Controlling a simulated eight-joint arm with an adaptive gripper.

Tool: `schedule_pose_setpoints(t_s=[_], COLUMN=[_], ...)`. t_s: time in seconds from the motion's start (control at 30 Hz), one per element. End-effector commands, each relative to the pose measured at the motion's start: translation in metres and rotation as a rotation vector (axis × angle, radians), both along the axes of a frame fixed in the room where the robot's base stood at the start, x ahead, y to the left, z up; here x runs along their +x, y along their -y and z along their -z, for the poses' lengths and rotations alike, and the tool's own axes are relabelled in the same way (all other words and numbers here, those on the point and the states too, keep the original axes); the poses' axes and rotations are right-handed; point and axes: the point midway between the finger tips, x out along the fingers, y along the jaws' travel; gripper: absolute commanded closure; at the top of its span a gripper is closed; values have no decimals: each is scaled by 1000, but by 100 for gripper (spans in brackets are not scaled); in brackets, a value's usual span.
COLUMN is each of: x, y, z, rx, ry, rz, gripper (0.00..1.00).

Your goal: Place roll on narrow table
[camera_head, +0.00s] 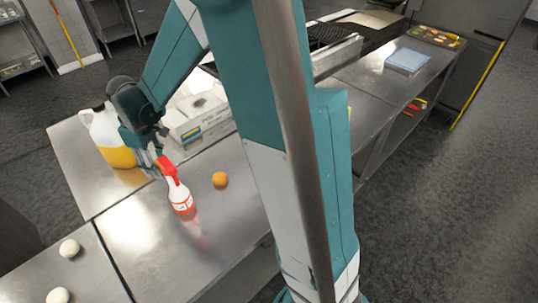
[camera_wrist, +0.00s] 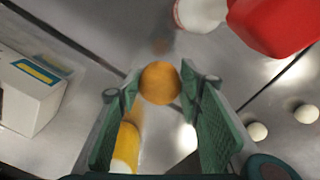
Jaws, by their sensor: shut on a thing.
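A round orange-brown roll (camera_wrist: 160,82) sits between the fingertips of my gripper (camera_wrist: 159,80) in the wrist view. My gripper is shut on it, over the steel tables. In the head view my gripper (camera_head: 152,153) is between the jug and the spray bottle, and the held roll is mostly hidden there. A similar round orange-brown thing (camera_head: 220,180) lies on the steel table (camera_head: 150,240), right of the bottle. I cannot tell which of the joined steel tables is the narrow one.
A red-topped spray bottle (camera_head: 181,197) stands close to my gripper; its red top (camera_wrist: 275,20) shows in the wrist view. A jug of orange liquid (camera_head: 117,157) and a white box (camera_head: 203,122) are also close. Two white round things (camera_head: 69,249) lie at lower left.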

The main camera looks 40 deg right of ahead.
Motion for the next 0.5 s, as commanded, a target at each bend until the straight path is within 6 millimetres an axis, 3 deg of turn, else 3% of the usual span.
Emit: schedule_pose_setpoints(t_s=[0.1, 0.5], x=[-7, -38], y=[31, 122], z=[0, 2], rx=[0, -1], ry=[0, 0], rz=[47, 191], gripper=[76, 76])
